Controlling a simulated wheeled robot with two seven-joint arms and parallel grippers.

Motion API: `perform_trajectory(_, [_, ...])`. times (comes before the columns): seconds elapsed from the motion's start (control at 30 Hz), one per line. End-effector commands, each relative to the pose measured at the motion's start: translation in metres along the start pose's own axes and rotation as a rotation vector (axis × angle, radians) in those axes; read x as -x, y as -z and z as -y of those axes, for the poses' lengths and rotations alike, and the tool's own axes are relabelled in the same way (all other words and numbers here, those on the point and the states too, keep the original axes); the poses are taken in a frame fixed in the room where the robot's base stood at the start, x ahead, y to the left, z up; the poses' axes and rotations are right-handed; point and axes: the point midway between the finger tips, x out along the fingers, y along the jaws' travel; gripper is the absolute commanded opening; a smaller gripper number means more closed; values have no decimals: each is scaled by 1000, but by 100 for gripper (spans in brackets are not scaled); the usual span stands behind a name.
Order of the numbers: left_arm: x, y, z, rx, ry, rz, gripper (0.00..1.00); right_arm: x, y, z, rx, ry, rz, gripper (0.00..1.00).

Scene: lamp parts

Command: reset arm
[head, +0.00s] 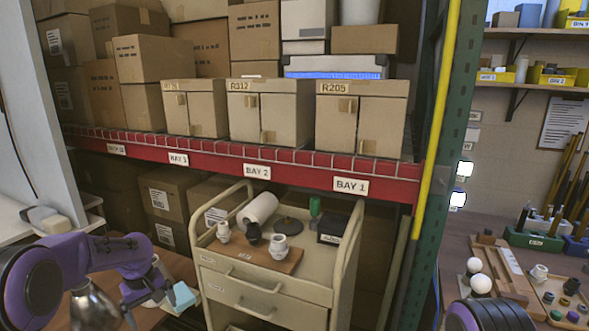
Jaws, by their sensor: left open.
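My left arm is purple and comes in from the left. Its gripper (155,291) is open above the brown table at lower left. A light blue block (183,296) shows just right of its fingers; I cannot tell whether they touch. A purple part of my right arm (482,316) shows at the bottom right edge, and its gripper is out of view. Lamp parts lie on the right-hand bench: two round white bulbs (480,284) on a wooden holder, and a white socket-like part (539,272). Several white and dark fittings (279,246) stand on a board on the cart.
A beige drawer cart (219,262) stands in the middle, with a white roll (258,209) and a black box (332,229) on top. Behind it is a rack with a red beam (214,164) and cardboard boxes. A green post (437,180) separates the cart from the bench.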

Motion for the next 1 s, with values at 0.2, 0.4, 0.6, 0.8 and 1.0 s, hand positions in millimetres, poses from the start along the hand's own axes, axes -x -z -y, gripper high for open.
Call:
perform_trajectory(0.2, [-3,10,-9,-5,-58,-63,99,0,0,0,0,1,-1,43])
perform_trajectory(0.4, [-13,16,-19,-10,-125,-137,99,0,0,0,0,0,-1,43])
perform_trajectory(0.6, [-37,12,-26,-14,-203,-243,99,-1,0,0,0,0,-1,43])
perform_trajectory(0.8, [-95,-24,-12,-25,-247,-380,99,-4,-1,1,0,0,-1,43])
perform_trajectory(1.0, [-165,-113,51,-53,-197,-518,99,-10,-4,1,0,0,-1,43])
